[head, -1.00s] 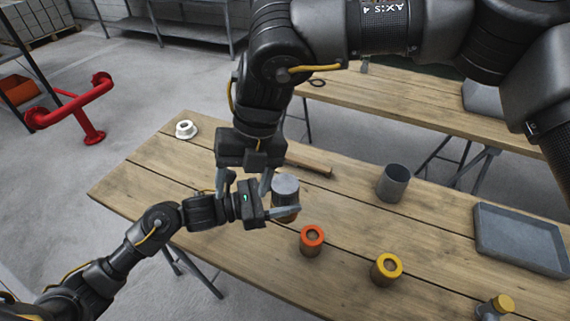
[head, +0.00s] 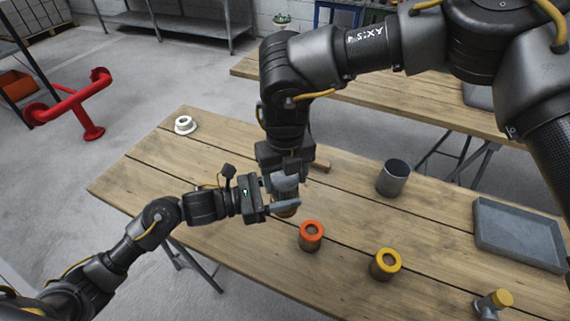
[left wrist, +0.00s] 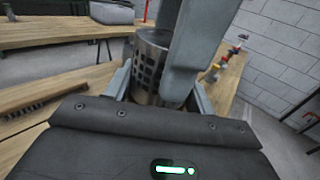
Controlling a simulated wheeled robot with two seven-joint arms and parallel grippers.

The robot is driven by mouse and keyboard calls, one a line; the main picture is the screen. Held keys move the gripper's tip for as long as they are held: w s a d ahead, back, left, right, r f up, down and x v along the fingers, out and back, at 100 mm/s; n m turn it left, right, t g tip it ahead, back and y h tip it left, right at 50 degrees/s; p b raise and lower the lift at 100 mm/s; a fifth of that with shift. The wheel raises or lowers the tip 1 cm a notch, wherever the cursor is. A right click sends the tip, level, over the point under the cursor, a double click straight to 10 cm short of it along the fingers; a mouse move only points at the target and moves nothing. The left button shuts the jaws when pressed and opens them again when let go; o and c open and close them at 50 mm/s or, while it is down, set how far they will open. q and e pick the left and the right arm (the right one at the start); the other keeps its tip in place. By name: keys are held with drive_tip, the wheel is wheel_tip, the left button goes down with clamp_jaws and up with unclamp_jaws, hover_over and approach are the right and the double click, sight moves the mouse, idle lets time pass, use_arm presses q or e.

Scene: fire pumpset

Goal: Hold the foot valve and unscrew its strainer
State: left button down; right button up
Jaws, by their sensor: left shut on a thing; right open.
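The foot valve (head: 285,211) stands upright near the middle of the wooden table, brass-coloured below. Its grey strainer (head: 288,184) is on top; in the left wrist view the strainer (left wrist: 151,65) shows rows of holes. My left gripper (head: 281,203) comes from the left and is shut on the foot valve, its fingers on either side below the holes. My right gripper (head: 285,179) points down from above at the strainer and is open. One of its grey fingers stands close in front of the strainer in the left wrist view; whether it touches is unclear.
A grey cup (head: 392,179) and grey tray (head: 520,236) are to the right, a white ring (head: 185,125) at the far left.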

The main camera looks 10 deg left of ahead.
drive_tip(key=shift+f, duration=1.3)
drive_tip(key=shift+c, duration=0.4)
drive_tip(key=c, duration=0.7)
drive_tip(key=n, duration=0.3)
drive_tip(key=shift+d+n, duration=0.1)
drive_tip(key=shift+n, duration=0.2)
drive_tip(key=o, duration=1.1)
drive_tip(key=shift+r, duration=0.1)
